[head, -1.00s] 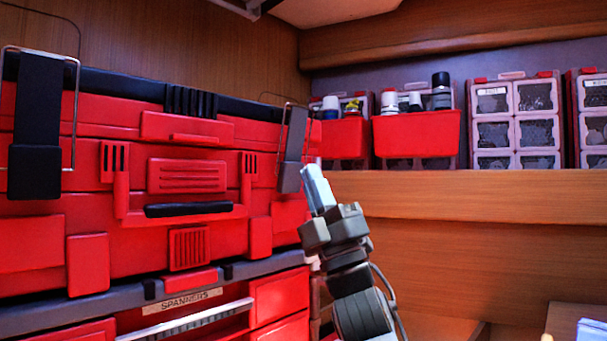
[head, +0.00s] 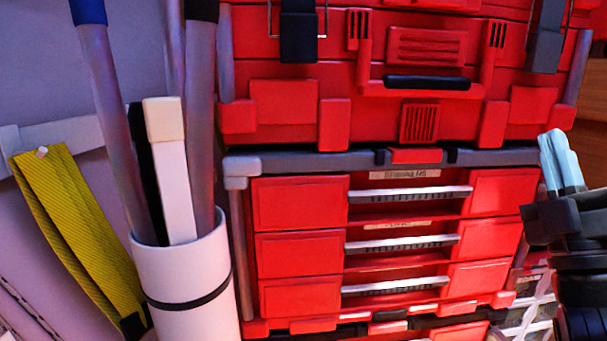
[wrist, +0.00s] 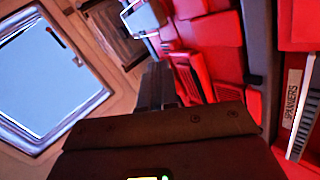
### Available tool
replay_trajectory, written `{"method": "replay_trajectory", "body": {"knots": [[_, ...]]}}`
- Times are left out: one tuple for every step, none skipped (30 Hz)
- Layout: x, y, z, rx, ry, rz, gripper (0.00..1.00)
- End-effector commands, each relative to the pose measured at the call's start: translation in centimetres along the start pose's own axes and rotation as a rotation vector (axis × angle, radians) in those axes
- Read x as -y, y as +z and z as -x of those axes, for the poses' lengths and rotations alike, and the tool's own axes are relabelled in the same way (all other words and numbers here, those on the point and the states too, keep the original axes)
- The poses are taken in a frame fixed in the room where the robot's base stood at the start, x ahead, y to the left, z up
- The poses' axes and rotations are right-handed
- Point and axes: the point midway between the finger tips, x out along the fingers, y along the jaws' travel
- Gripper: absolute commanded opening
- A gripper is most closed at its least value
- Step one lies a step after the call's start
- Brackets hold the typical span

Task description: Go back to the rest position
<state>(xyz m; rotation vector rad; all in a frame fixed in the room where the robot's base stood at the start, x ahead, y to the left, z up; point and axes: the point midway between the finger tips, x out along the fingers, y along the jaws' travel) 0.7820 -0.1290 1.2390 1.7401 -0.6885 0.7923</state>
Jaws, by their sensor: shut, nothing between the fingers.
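My gripper (head: 561,160) is at the right edge of the head view, its light fingers pointing up and lying close together with nothing between them. It appears in front of the right side of a red tool chest (head: 300,205). In the wrist view the dark gripper body (wrist: 155,140) fills the lower middle, and the fingertips are hard to make out. The wrist view also shows the red chest with its "SPANNERS" label (wrist: 292,95) at the right.
A red toolbox (head: 425,50) with black latches sits on the drawer chest. At the left, a white tube (head: 185,285) holds several long poles, beside a hanging yellow strap (head: 75,230). A bright window-like panel (wrist: 45,80) shows in the wrist view.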

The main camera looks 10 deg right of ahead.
Motion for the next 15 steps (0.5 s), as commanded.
{"method": "replay_trajectory", "body": {"knots": [[1.1, -0.3, 2.2, 0.024, -0.038, -0.051, 0.0], [1.6, -0.5, 3.4, 0.037, -0.058, -0.083, 0.0], [2.1, -0.8, 5.0, 0.055, -0.084, -0.122, 0.0], [2.5, -1.0, 6.2, 0.069, -0.103, -0.152, 0.0], [3.0, -1.2, 7.4, 0.083, -0.123, -0.183, 0.0], [3.4, -1.5, 9.0, 0.103, -0.15, -0.221, 0.0], [3.7, -1.8, 10.1, 0.118, -0.169, -0.252, 0.0], [4.0, -2.1, 11.3, 0.133, -0.188, -0.281, 0.0], [4.3, -2.4, 12.8, 0.154, -0.213, -0.319, 0.0], [4.5, -2.7, 14.0, 0.17, -0.232, -0.347, 0.0], [4.6, -3.0, 15.2, 0.185, -0.25, -0.375, 0.0], [4.8, -3.3, 16.7, 0.208, -0.275, -0.412, 0.0], [4.9, -3.6, 17.9, 0.225, -0.293, -0.439, 0.0], [4.9, -4.0, 19.0, 0.243, -0.312, -0.466, 0.0], [4.9, -4.3, 20.5, 0.267, -0.336, -0.501, 0.0]]}}
